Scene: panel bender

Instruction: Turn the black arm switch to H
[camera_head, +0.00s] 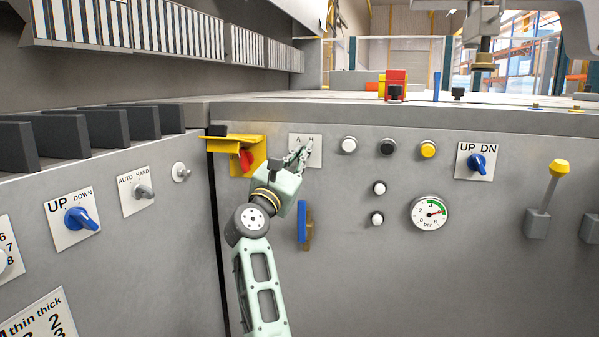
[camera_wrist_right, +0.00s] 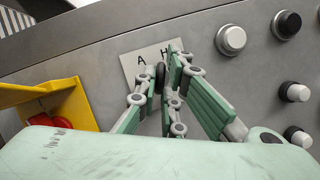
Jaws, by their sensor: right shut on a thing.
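The white plate with the letters A and H (camera_head: 317,158) is on the grey front panel, left of the row of round buttons. It also shows in the right wrist view (camera_wrist_right: 130,66). The black arm switch (camera_wrist_right: 160,74) sits on this plate, mostly hidden by the fingers. My right gripper (camera_head: 302,153) is at the plate, with its green and grey fingers closed on the switch. In the right wrist view its fingertips (camera_wrist_right: 164,70) are on both sides of the dark knob, below the letters. The switch's exact direction is hard to tell. My left gripper is not in view.
A yellow bracket (camera_head: 218,143) with a red knob (camera_head: 246,160) juts out just left of the plate. A white button (camera_head: 348,145) is to its right. A blue handle (camera_head: 302,222) hangs below. A pressure gauge (camera_head: 429,213) and a yellow-topped lever (camera_head: 559,168) are farther right.

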